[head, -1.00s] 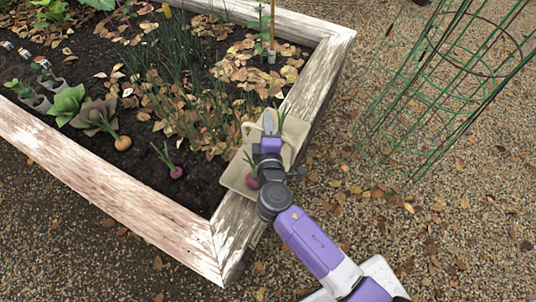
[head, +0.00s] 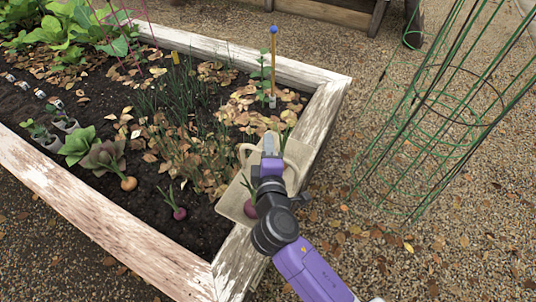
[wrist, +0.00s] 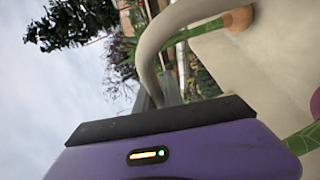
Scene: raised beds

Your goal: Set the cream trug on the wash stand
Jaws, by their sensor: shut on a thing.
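The cream trug (head: 231,203) hangs from my gripper (head: 271,148) and appears in front of the near right corner of the raised bed. A purple-red root vegetable (head: 250,208) with green leaves lies in it. In the wrist view the trug's curved handle (wrist: 150,48) rises beside the dark jaw, and the trug's inside (wrist: 270,60) fills the right. My gripper is shut on the trug; the exact grip is partly hidden by my arm. I cannot make out a wash stand in these views.
A weathered white raised bed (head: 100,222) holds soil, fallen leaves and plants. A pencil-like stake (head: 273,65) stands at its far corner. Green wire cages (head: 440,110) stand on the right. Wooden framing (head: 335,12) shows at the top. Gravel (head: 390,225) lies open at lower right.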

